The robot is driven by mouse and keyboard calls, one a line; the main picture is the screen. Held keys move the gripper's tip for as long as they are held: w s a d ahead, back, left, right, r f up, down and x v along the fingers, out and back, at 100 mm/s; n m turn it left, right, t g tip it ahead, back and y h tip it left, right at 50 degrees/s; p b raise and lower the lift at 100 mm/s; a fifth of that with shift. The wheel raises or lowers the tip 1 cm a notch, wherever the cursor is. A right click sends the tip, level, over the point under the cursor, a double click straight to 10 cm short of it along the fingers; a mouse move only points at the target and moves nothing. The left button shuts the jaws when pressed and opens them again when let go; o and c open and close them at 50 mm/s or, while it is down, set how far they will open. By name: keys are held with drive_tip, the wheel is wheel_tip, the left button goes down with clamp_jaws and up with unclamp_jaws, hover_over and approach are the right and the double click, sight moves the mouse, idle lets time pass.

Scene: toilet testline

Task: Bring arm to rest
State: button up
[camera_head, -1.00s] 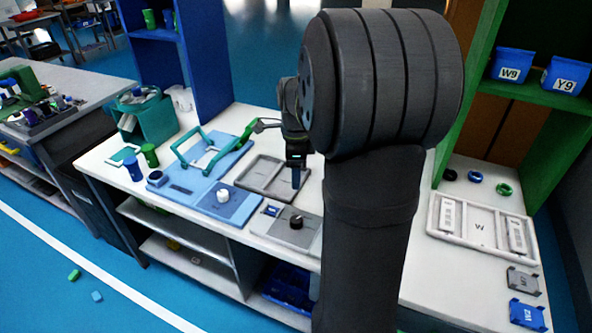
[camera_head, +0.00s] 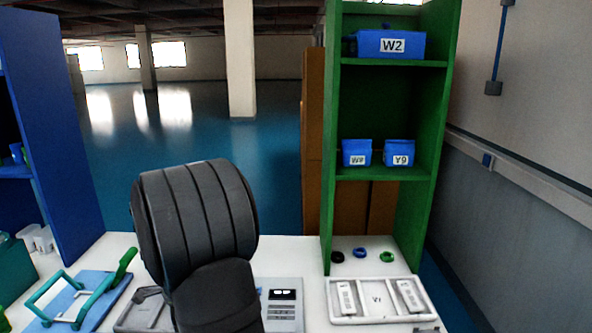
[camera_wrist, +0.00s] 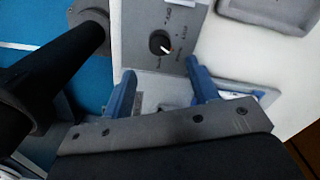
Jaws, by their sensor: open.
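My gripper (camera_wrist: 158,82) shows in the wrist view with its two blue fingers spread apart and nothing between them. It is above the white table (camera_wrist: 225,55), over a grey panel (camera_wrist: 140,22) with a black round knob (camera_wrist: 160,42). The knob has a pale pointer and small markings around it. In the head view my dark arm stands in front of the table and my gripper is hidden or out of frame.
A green shelf (camera_head: 390,172) with blue bins (camera_head: 390,44) stands at the right back. A white tray (camera_head: 376,318) lies on the table before it. A light-blue board with a teal handle frame (camera_head: 62,298) lies at the left. A blue shelf (camera_head: 60,130) stands behind it.

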wheel_tip(320, 180, down, 8)
drive_tip(key=shift+f, duration=0.1)
idle(0.5)
wheel_tip(320, 180, up, 17)
wheel_tip(320, 180, down, 17)
drive_tip(key=n, duration=1)
drive_tip(key=shift+n, duration=0.4)
drive_tip(key=shift+r, duration=1.65)
idle(1.4)
